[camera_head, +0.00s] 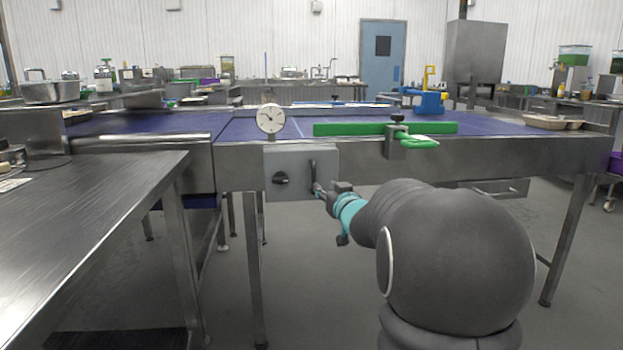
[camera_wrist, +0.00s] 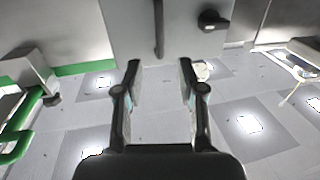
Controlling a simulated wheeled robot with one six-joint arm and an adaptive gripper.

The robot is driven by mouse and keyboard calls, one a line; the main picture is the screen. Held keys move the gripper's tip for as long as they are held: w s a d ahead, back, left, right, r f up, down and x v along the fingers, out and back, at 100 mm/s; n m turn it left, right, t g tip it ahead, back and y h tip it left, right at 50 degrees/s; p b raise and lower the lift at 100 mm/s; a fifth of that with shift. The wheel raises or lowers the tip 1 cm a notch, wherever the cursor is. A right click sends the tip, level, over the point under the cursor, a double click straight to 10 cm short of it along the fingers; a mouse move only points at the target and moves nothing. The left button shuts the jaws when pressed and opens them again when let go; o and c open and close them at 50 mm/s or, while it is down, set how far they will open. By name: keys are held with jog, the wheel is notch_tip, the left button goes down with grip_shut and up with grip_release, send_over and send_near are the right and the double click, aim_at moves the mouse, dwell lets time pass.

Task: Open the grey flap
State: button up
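The grey flap (camera_head: 300,160) is a flat panel on the front of the conveyor table and looks closed. It has a black knob (camera_head: 281,178) on its left and an upright dark bar handle (camera_head: 313,170) on its right. My gripper (camera_head: 319,189) is at the lower end of the handle. In the wrist view the flap (camera_wrist: 185,30) is at the top, with the handle (camera_wrist: 158,28) and knob (camera_wrist: 211,20). My gripper (camera_wrist: 160,70) is open there, with its fingers apart and empty. The handle lines up with the gap, just beyond the fingertips.
A round dial gauge (camera_head: 270,119) stands above the flap. A green guide rail (camera_head: 350,129) and green-handled clamp (camera_head: 412,142) are to the right on the table. A steel bench (camera_head: 80,210) fills the left foreground. The floor below the flap is clear.

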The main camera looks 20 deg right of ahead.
aim_at(314, 178)
jog(key=w, duration=0.7)
jog(key=w+d, duration=0.1)
jog(key=w, duration=0.2)
jog(key=shift+w, duration=0.3)
grip_shut()
